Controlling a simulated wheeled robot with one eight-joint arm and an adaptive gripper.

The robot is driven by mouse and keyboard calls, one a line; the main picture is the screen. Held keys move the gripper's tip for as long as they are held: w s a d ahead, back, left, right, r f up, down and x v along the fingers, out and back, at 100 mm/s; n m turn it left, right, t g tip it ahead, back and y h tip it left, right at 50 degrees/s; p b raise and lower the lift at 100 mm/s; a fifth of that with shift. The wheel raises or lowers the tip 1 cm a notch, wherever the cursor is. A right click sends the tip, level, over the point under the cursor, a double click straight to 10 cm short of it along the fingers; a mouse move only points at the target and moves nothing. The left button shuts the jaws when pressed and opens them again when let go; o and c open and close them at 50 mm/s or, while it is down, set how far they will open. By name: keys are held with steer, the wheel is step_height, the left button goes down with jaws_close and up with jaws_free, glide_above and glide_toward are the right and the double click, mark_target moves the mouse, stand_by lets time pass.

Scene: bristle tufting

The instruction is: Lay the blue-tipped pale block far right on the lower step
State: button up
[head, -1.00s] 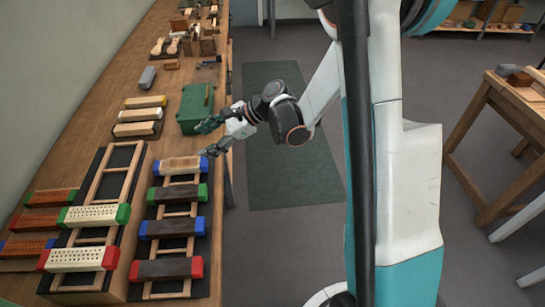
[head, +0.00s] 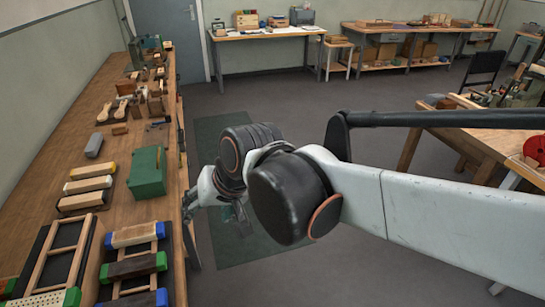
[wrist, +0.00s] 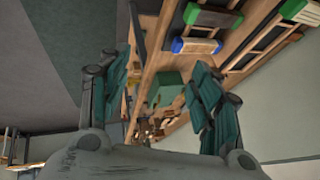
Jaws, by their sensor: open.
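The pale block with blue ends (head: 138,235) lies across the far end of the lower step (head: 100,290), the rack nearer the bench's right edge. It also shows in the wrist view (wrist: 195,46), upper middle. A dark green-ended block (head: 133,267) lies beside it, and a dark blue-ended block (head: 135,299) is cut off by the frame. My gripper (head: 212,208) is beyond the bench's right edge, right of the blue-tipped block and apart from it. In the wrist view its teal fingers (wrist: 158,72) are spread with nothing held between them.
The higher rack (head: 60,245) stands to the left, with a pale green-ended block (head: 45,298) on it. A green box (head: 147,172) stands behind the lower step. Pale blocks (head: 90,185) lie left of the box.

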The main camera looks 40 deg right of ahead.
steer(key=s+d+n+h, duration=0.1)
steer(key=s+d+n, duration=0.1)
steer(key=s+n, duration=0.2)
steer(key=shift+s+d+r+t+h, duration=0.15)
steer(key=shift+s+d+t+h, duration=0.25)
steer(key=shift+s, duration=0.3)
stand_by(0.6)
